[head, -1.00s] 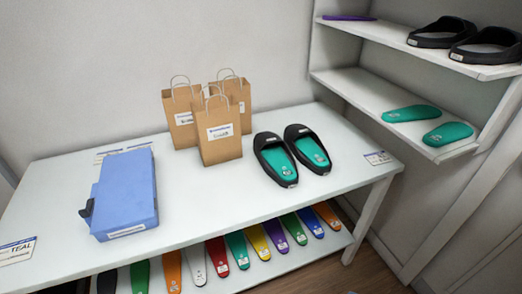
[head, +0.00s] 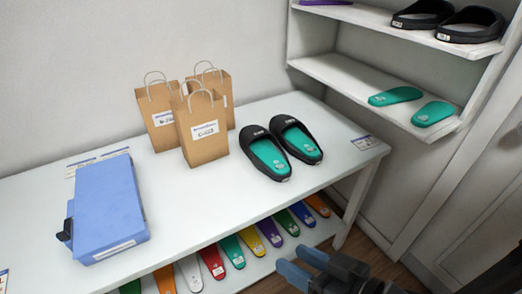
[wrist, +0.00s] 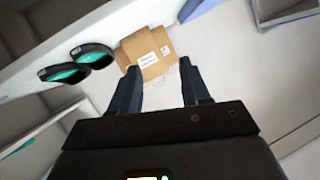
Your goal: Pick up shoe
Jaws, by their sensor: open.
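Two black slide shoes with teal insoles stand side by side on the white table: the left shoe (head: 266,153) and the right shoe (head: 297,139). In the wrist view the pair shows at the left, one shoe (wrist: 65,72) lower and the other (wrist: 92,54) beside it. My gripper (head: 297,264) is low in the head view, in front of the table and apart from the shoes. Its two fingers (wrist: 160,80) are spread with nothing between them. Another black pair (head: 447,22) sits on the upper shelf.
Paper bags (head: 203,130) stand left of the shoes. A blue box-like device (head: 108,210) lies on the table's left. Teal insoles (head: 396,96) lie on the right shelf. Several coloured insoles (head: 232,250) lie on the shelf under the table. The table (head: 225,190) in front of the bags is clear.

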